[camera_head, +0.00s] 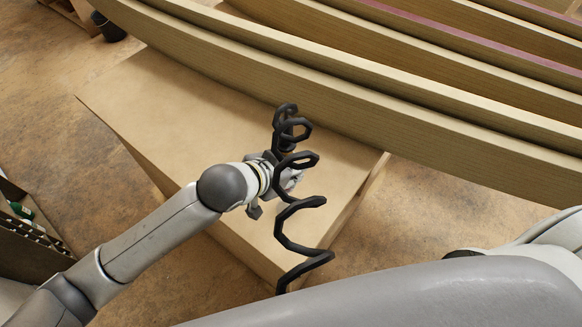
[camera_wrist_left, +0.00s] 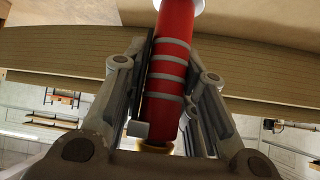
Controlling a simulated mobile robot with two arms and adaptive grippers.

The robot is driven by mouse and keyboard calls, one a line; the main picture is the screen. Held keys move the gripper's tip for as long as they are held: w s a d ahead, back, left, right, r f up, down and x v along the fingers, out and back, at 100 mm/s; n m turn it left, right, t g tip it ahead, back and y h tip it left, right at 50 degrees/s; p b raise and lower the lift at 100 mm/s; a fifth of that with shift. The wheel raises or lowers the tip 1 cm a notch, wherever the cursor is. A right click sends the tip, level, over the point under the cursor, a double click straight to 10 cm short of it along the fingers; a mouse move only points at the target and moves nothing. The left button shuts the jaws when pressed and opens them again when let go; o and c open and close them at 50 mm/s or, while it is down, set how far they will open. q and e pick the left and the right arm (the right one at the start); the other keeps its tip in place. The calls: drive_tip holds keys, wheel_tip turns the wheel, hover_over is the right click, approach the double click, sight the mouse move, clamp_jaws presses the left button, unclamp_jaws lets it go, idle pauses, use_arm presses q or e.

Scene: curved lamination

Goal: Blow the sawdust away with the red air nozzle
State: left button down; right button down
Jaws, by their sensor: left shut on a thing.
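The red air nozzle (camera_wrist_left: 170,70) with grey bands fills the middle of the left wrist view. My left gripper (camera_wrist_left: 172,85) is shut on it, with a finger on each side. In the head view my left gripper (camera_head: 280,172) is above the light wooden surface, and the nozzle itself is mostly hidden. A black coiled hose (camera_head: 300,205) shows at the gripper and hangs down over the front edge of the surface. I cannot make out any sawdust clearly. My right gripper is not in view.
Long curved wooden beams (camera_head: 400,95) cross the top and right, close beyond the left gripper. The wooden surface (camera_head: 150,85) is bare at left. An open box (camera_head: 30,245) stands at the left edge. A dark bucket (camera_head: 108,27) is at top left.

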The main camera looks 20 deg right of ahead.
use_arm(q)
drive_tip(key=shift+r, duration=3.55)
